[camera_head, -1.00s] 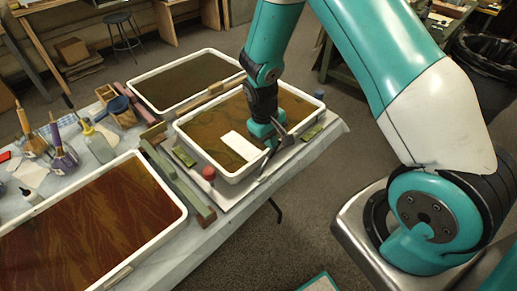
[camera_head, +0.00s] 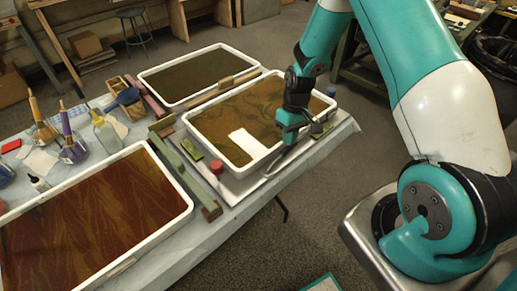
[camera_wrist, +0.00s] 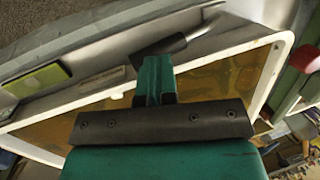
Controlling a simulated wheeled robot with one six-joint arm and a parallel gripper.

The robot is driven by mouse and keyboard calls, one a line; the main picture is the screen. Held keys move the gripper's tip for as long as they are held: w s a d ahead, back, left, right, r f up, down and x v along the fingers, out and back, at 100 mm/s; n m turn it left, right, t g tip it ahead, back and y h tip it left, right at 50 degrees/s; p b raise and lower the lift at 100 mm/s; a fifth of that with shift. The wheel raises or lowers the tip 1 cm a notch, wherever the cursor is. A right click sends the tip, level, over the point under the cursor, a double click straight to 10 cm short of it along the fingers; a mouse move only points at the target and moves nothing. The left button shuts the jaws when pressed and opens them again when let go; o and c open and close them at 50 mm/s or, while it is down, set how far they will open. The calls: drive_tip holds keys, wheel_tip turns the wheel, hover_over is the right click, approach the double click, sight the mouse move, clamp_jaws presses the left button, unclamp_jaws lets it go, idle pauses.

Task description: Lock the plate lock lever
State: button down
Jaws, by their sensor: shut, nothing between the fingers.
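The marbling tray (camera_head: 178,118) with the white rectangular plate (camera_head: 248,143) stands at the right end of the table. A grey lever-like bar (camera_head: 277,165) lies along the tray's near side, below my gripper. In the wrist view a grey rod (camera_wrist: 173,44) lies just beyond my fingers, probably the lever's handle. My gripper (camera_head: 290,133) is shut and empty, pointing down over the tray's near right rim. It also shows in the wrist view (camera_wrist: 154,75). Whether the fingers touch the rod, and the lever's pivot, cannot be told.
A red knob (camera_head: 216,167) and green pads (camera_head: 191,149) sit beside the tray. A dark-filled tray (camera_head: 160,95) stands behind, a red-brown one (camera_head: 95,225) at the left. Bottles and brushes crowd the table's left. Open floor lies right of the table.

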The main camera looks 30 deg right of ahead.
idle(0.3)
drive_tip(key=p+v, duration=0.1)
drive_tip(key=v, duration=1.2)
drive_tip(key=shift+w+a+r, duration=0.2)
drive_tip(key=shift+a+r, duration=0.05)
drive_tip(key=shift+a, duration=0.1)
drive_tip(key=s+a+r+n+t, duration=0.1)
drive_tip(key=s+a+r, duration=0.4)
drive_tip(key=a+r, duration=0.2)
drive_tip(key=s+a+r+n, duration=0.1)
drive_tip(key=s+a+r, duration=0.3)
drive_tip(key=a+r, duration=0.25)
drive_tip(key=s+a+r+n+y, duration=0.1)
drive_tip(key=s+a+r, duration=0.1)
drive_tip(key=s, duration=0.6)
drive_tip(key=s+a+r+n+t+y, duration=0.1)
drive_tip(key=s+a+r, duration=0.1)
drive_tip(key=s+a, duration=0.3)
drive_tip(key=s, duration=0.2)
drive_tip(key=shift+s+r+n, duration=0.25)
drive_tip(key=shift+s+n, duration=0.05)
drive_tip(key=shift+s, duration=0.1)
